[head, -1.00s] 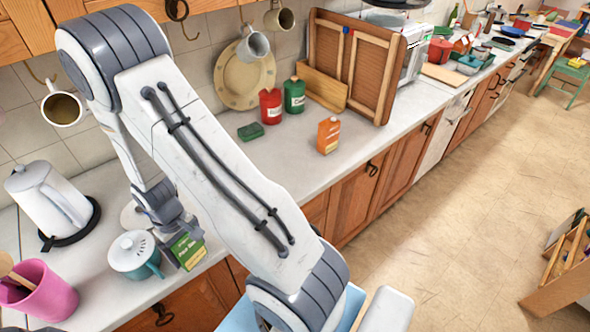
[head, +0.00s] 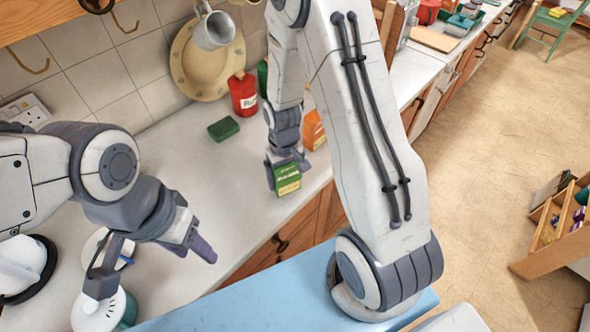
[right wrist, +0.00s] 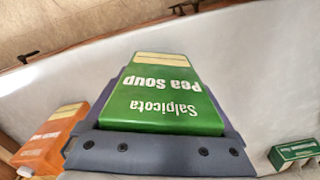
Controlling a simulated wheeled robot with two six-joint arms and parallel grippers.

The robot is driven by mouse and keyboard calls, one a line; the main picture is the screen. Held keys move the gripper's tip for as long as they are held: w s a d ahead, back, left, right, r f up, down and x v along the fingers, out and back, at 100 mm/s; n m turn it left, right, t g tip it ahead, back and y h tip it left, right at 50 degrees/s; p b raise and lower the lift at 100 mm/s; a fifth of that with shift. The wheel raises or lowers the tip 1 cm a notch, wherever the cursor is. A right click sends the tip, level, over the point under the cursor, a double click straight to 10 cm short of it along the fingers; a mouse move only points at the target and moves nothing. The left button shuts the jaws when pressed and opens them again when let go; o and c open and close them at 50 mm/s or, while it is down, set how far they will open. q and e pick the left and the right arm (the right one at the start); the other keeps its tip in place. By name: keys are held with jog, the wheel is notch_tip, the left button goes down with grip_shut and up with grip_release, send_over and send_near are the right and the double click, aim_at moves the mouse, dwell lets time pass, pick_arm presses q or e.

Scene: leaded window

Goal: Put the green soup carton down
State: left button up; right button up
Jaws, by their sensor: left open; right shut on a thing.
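The green pea soup carton (head: 288,181) is in my right gripper (head: 286,163), near the counter's front edge in the head view. I cannot tell whether its base touches the counter. In the right wrist view the carton (right wrist: 163,98) lies between the fingers of the right gripper (right wrist: 155,148), its label upside down in the picture. My left gripper (head: 150,268) is open and empty over the counter at lower left, its fingers spread above the white-lidded teal pot (head: 98,312).
An orange carton (head: 314,130) stands just right of the right gripper. Bare counter lies left of the green carton.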

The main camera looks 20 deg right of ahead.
jog(key=w+d+r+n, duration=0.2)
jog(key=d+r+n, duration=0.2)
jog(key=d+r, duration=0.35)
jog(key=w+a+f+p, duration=0.1)
jog(key=a+f, duration=0.1)
jog(key=a, duration=0.1)
jog(key=w+a+f+p, duration=0.1)
jog(key=a+f, duration=0.1)
jog(key=a, duration=0.2)
jog(key=w+a+f+p, duration=0.1)
jog(key=a+f, duration=0.1)
jog(key=a, duration=0.2)
jog(key=shift+w+a+f+p, duration=0.2)
jog(key=shift+w+p, duration=0.1)
notch_tip(320, 180, down, 3)
jog(key=shift+r+p, duration=0.1)
jog(key=shift+p, duration=0.7)
jog(key=shift+f, duration=0.6)
pick_arm(q)
jog(key=r, duration=0.5)
jog(key=shift+w+d+r, duration=0.1)
jog(key=shift+w+d, duration=0.25)
jog(key=shift+d, duration=0.05)
